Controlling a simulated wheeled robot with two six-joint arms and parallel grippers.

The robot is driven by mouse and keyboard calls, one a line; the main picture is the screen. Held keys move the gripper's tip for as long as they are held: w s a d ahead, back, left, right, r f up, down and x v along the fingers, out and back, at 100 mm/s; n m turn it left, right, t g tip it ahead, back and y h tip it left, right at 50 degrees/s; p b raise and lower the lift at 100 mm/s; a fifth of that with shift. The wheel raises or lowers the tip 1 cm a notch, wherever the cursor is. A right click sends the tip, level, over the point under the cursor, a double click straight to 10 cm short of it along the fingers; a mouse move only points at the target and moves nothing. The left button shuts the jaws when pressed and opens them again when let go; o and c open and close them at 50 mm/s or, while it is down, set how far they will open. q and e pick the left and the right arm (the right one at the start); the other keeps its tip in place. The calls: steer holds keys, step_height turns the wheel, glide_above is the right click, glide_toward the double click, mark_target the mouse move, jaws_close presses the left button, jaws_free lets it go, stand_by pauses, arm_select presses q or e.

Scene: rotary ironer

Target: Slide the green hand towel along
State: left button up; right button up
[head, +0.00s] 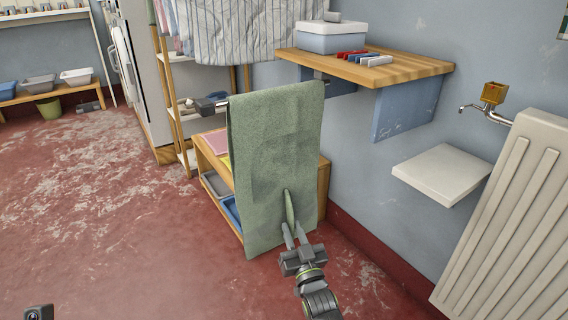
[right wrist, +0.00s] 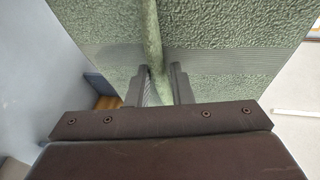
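The green hand towel (head: 270,150) hangs over a rail (head: 205,104) in the middle of the head view, with its long front side facing me. The rail is mostly hidden under it. My right gripper (head: 293,232) is at the towel's lower right part. In the right wrist view the fold runs between the fingertips (right wrist: 158,86), with the ribbed band of the towel (right wrist: 225,66) on both sides.
A low wooden shelf (head: 322,188) with bins stands behind the towel. A wooden wall shelf (head: 405,70) holds a white box (head: 331,40) and coloured pegs. Red floor (head: 120,240) is clear at left.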

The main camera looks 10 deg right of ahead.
jaws_close()
steer(key=shift+a, duration=0.1)
steer(key=shift+s+a+p, duration=0.35)
steer(key=shift+s+a, duration=0.05)
steer(key=shift+a, duration=0.45)
steer(key=shift+s+a+f, duration=0.1)
steer(key=shift+s+a, duration=0.05)
steer(key=shift+a, duration=0.1)
